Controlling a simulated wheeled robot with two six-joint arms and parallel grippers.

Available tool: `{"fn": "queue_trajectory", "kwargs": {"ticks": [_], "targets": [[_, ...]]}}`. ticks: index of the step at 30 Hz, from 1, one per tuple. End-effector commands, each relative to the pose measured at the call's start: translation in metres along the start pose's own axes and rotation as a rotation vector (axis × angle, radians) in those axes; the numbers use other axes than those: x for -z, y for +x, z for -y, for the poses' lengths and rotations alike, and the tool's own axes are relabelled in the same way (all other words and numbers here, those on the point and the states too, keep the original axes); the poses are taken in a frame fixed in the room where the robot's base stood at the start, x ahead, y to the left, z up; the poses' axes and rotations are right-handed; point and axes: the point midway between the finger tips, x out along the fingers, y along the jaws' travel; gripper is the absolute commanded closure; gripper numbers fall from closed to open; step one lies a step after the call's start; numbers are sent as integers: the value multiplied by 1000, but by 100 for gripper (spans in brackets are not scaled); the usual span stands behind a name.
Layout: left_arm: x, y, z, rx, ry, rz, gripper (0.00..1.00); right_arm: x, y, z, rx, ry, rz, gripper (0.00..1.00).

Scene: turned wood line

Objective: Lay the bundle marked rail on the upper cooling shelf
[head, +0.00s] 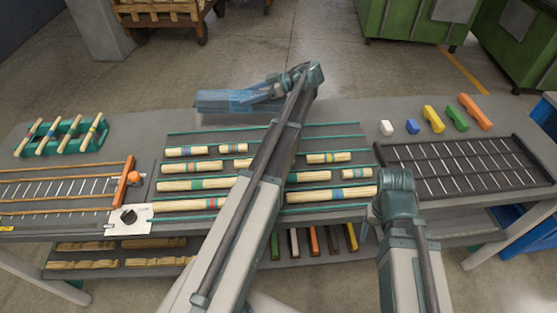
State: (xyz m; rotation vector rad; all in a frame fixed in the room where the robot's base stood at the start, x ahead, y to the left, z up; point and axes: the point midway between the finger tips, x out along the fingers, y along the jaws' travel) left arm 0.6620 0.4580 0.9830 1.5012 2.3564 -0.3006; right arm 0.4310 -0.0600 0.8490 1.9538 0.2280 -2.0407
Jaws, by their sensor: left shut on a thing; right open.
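My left arm reaches across the table, and its gripper (262,96) is at the far edge, pointing left. It is shut on a long, flat, blue translucent piece (218,99), held over or just beyond the far edge. No marking on it can be read. Banded wooden bundles (195,184) lie in rows between teal rails in the middle of the table. No word rail is legible. I cannot tell which surface is the upper cooling shelf.
A dark slatted rack (466,139) lies at the right, with small coloured blocks (433,118) behind it. A teal holder (60,146) with sticks stands at the far left, beyond an orange-railed slatted track (60,205). A lower shelf (215,249) holds wooden pieces and coloured bars.

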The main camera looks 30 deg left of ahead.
Motion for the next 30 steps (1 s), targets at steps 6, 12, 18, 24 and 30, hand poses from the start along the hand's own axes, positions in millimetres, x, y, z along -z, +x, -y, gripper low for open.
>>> {"fn": "queue_trajectory", "kwargs": {"ticks": [6, 12, 18, 24, 30], "targets": [[-24, 32, 12, 87, -37, -3, 100, 2, 35, 3, 0, 0, 0, 29], [-24, 36, 15, 107, -44, -4, 100, 2, 36, 4, 0, 0, 0, 29], [-22, 39, 15, 107, -45, -4, 100, 2, 36, 4, 0, 0, 0, 29], [-12, 76, 12, 110, -46, -4, 100, 2, 41, 4, 0, 0, 0, 29], [2, 122, 6, 109, -45, -4, 100, 3, 45, 4, 0, 0, 0, 29]]}}
